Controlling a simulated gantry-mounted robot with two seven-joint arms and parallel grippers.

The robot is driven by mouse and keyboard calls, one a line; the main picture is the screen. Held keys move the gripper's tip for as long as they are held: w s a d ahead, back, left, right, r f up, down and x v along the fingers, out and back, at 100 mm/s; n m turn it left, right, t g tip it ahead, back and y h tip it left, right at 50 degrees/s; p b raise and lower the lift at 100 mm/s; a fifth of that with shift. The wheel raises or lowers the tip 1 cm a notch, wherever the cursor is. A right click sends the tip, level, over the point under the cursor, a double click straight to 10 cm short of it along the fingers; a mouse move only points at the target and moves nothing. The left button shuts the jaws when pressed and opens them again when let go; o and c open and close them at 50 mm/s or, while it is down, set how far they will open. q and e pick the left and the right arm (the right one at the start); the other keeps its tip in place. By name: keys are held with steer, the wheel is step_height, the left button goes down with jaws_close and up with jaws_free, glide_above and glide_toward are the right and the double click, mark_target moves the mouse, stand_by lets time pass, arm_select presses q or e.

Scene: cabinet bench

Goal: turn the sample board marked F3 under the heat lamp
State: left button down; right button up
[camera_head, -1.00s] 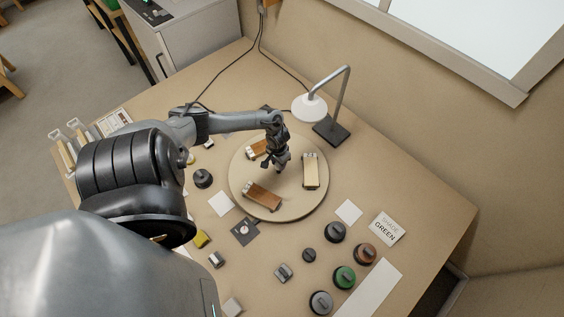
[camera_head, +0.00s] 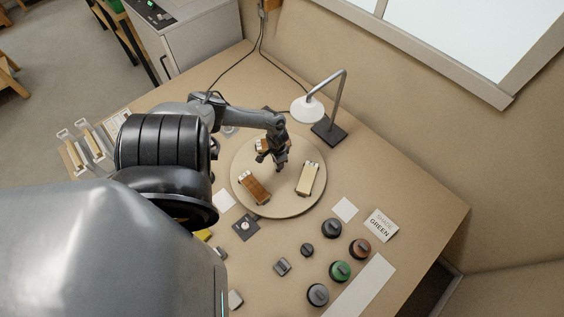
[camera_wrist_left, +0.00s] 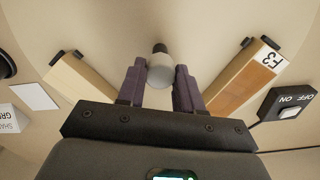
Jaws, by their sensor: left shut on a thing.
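A round tan turntable (camera_head: 284,203) stands on the bench and carries three boards. The brown board marked F3 (camera_head: 254,188) lies at its front left; its label reads in the left wrist view (camera_wrist_left: 240,84). A pale board (camera_head: 308,178) lies on the right side, and another brown board (camera_head: 262,145) at the back is partly hidden by my arm. The heat lamp (camera_head: 306,108) hangs at the back right, away from F3. My left gripper (camera_head: 279,165) is over the turntable's middle, shut on the pale centre knob (camera_wrist_left: 160,72). My right gripper is out of view.
An OFF/ON switch box (camera_head: 245,227) sits just in front of the turntable. Several dark round pots, including a green-topped one (camera_head: 340,271), stand at the front right near the SHADE GREEN card (camera_head: 381,225). The lamp's base (camera_head: 329,130) is close behind the turntable.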

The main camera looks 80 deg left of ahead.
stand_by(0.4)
arm_select(q)
steer(key=c, duration=0.7)
jaws_free()
steer(key=shift+c, duration=0.2)
steer(key=shift+r, duration=0.1)
step_height(320, 180, up, 11)
steer(key=p, duration=0.3)
steer(key=shift+f, duration=0.2)
